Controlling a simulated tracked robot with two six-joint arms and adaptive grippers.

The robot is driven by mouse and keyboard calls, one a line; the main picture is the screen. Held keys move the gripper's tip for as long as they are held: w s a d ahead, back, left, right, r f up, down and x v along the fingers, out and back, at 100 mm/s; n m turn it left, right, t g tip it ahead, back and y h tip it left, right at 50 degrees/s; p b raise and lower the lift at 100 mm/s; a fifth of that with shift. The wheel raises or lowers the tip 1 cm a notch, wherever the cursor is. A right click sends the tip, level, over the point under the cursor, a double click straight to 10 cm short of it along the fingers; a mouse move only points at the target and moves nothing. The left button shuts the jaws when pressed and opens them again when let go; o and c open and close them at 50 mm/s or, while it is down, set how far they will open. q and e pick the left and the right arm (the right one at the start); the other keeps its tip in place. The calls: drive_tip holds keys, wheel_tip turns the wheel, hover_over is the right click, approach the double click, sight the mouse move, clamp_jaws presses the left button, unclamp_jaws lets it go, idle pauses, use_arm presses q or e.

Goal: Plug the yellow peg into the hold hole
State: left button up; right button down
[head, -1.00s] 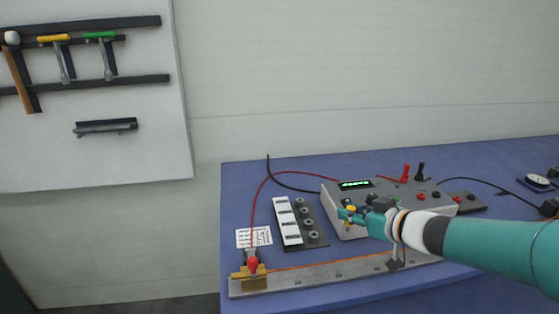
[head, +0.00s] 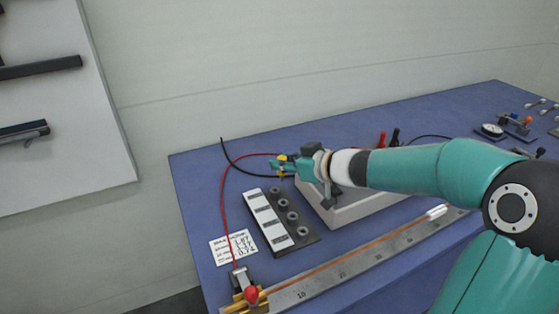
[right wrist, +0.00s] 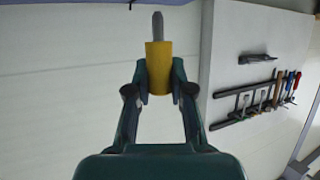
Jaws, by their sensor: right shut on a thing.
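The yellow peg (right wrist: 158,68) with its grey metal tip is between the fingers of my right gripper (right wrist: 160,85), its tip pointing away from the palm. In the head view my right gripper (head: 282,166) is shut on the peg (head: 284,158), at the left end of the grey control box. A dark plate with several round grey sockets (head: 291,216) lies in front, beside a white labelled strip (head: 268,219). I cannot tell which socket is the hold hole. The peg is apart from the sockets in the picture. My left gripper is not in view.
My right arm covers much of the control box (head: 340,211). A metal ruler rail (head: 345,268) with an orange wire runs along the front, with a red-knobbed clamp (head: 250,294) at its left end. Red and black cables curve behind the sockets. A printed card (head: 233,247) lies left.

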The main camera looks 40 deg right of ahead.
drive_tip(key=shift+s+p, duration=0.2)
drive_tip(key=shift+p, duration=0.3)
wheel_tip(320, 180, down, 6)
drive_tip(key=b, duration=0.5)
drive_tip(key=shift+f, duration=0.1)
drive_tip(key=shift+p, duration=0.85)
idle(1.4)
drive_tip(key=shift+f+b, duration=1.15)
drive_tip(key=shift+f, duration=0.4)
drive_tip(key=c, duration=0.9)
unclamp_jaws()
drive_tip(key=shift+c, duration=0.2)
drive_tip(key=shift+s, duration=0.1)
